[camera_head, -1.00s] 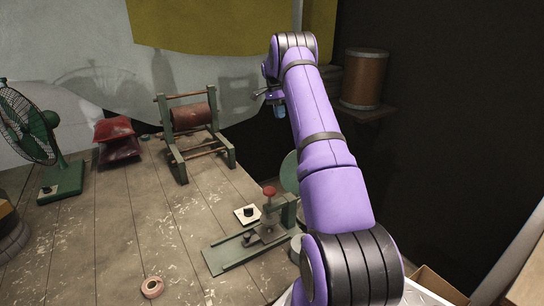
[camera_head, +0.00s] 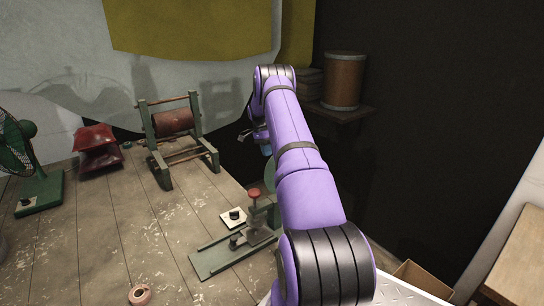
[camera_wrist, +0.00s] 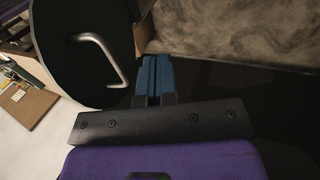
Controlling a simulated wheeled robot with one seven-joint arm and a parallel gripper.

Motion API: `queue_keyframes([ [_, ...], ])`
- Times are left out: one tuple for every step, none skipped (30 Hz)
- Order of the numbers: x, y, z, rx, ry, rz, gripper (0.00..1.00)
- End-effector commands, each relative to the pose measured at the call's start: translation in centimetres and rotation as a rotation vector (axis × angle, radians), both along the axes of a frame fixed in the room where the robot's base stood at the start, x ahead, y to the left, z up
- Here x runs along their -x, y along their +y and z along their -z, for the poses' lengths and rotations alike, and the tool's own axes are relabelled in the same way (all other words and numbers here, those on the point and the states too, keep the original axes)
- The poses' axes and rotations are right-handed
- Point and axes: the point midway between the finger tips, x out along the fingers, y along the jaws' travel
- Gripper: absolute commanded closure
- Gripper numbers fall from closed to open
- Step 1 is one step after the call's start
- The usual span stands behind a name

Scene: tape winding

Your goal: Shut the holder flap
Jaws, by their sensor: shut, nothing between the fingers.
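A dark round plate with a bent metal handle, which looks like the holder flap (camera_wrist: 60,62), fills the upper left of the wrist view. In the head view, a green edge of the flap (camera_head: 269,172) stands upright, mostly hidden behind my arm. My gripper (camera_wrist: 153,72) has blue fingers pressed together and empty. They are at the plate's right edge in the wrist view; I cannot tell whether they touch it. In the head view my gripper (camera_head: 266,150) is small and mostly hidden by my arm. A green stand with a red knob (camera_head: 254,192) is just left of the flap.
A roller frame (camera_head: 175,125), red cushions (camera_head: 97,148) and a green fan (camera_head: 18,150) stand at the back left of the wooden table. A pink tape ring (camera_head: 140,294) lies in front. A brown drum (camera_head: 343,80) sits on a shelf behind my arm.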

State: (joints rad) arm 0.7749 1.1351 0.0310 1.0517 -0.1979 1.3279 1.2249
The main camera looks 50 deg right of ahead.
Motion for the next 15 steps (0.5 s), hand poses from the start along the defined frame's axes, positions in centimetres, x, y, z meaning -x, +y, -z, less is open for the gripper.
queue_keyframes([
  [0.6, 0.1, 0.3, 0.0, 0.0, 0.002, 1.0],
  [1.0, 0.2, 0.1, 0.0, 0.0, 0.002, 1.0],
  [1.5, 0.3, 0.0, 0.0, 0.0, 0.002, 1.0],
  [1.8, 0.5, 0.1, 0.0, 0.0, 0.002, 1.0],
  [2.0, 0.6, 0.1, 0.001, -0.001, 0.001, 1.0],
  [2.4, 0.8, 0.0, -0.001, 0.0, 0.0, 1.0],
  [2.7, 0.9, 0.0, -0.001, 0.0, 0.0, 1.0],
  [2.9, 0.9, 0.0, -0.001, 0.0, 0.0, 1.0],
  [3.2, 1.0, 0.0, 0.0, -0.001, 0.001, 1.0],
  [3.4, 1.1, 0.0, -0.001, 0.0, 0.001, 1.0],
  [3.5, 1.1, 0.1, -0.001, 0.001, 0.001, 1.0],
  [3.7, 1.2, 0.0, 0.0, 0.001, 0.001, 1.0],
  [3.8, 1.2, 0.0, 0.0, 0.0, 0.001, 1.0],
  [3.8, 1.2, 0.0, 0.0, 0.0, 0.0, 1.0],
  [3.9, 1.3, 0.0, 0.001, 0.0, 0.0, 1.0],
])
